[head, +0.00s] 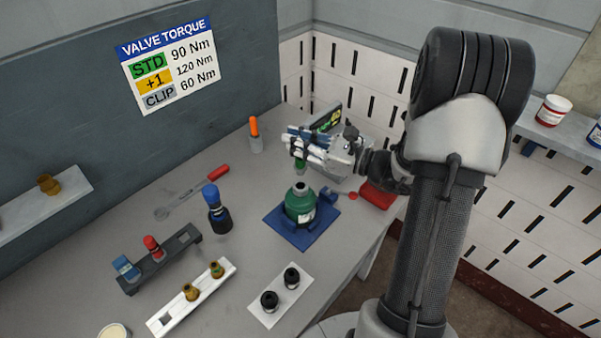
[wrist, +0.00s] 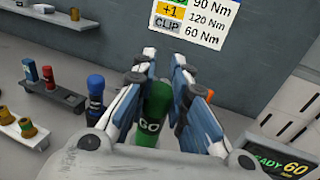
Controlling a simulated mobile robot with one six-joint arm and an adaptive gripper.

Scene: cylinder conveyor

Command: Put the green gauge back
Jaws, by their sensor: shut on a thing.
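My gripper (head: 300,142) is shut on the green gauge (head: 300,164), whose lower end shows below the fingers in the head view. In the wrist view the gauge (wrist: 153,115), marked "GO", sits between the two fingers (wrist: 164,62). In the head view I hold it above the table, just behind the green cylinder (head: 300,203). A dark rack (head: 186,238) at the left holds a blue piece (head: 126,267) and a red piece (head: 152,246). The right end of the rack looks empty.
The cylinder stands on a blue base (head: 285,233). A blue-capped tool (head: 217,213) stands between it and the rack. A white rack (head: 215,292) holds brass fittings, and a white plate (head: 265,312) holds two black knobs. An orange-topped bottle (head: 254,130) stands behind.

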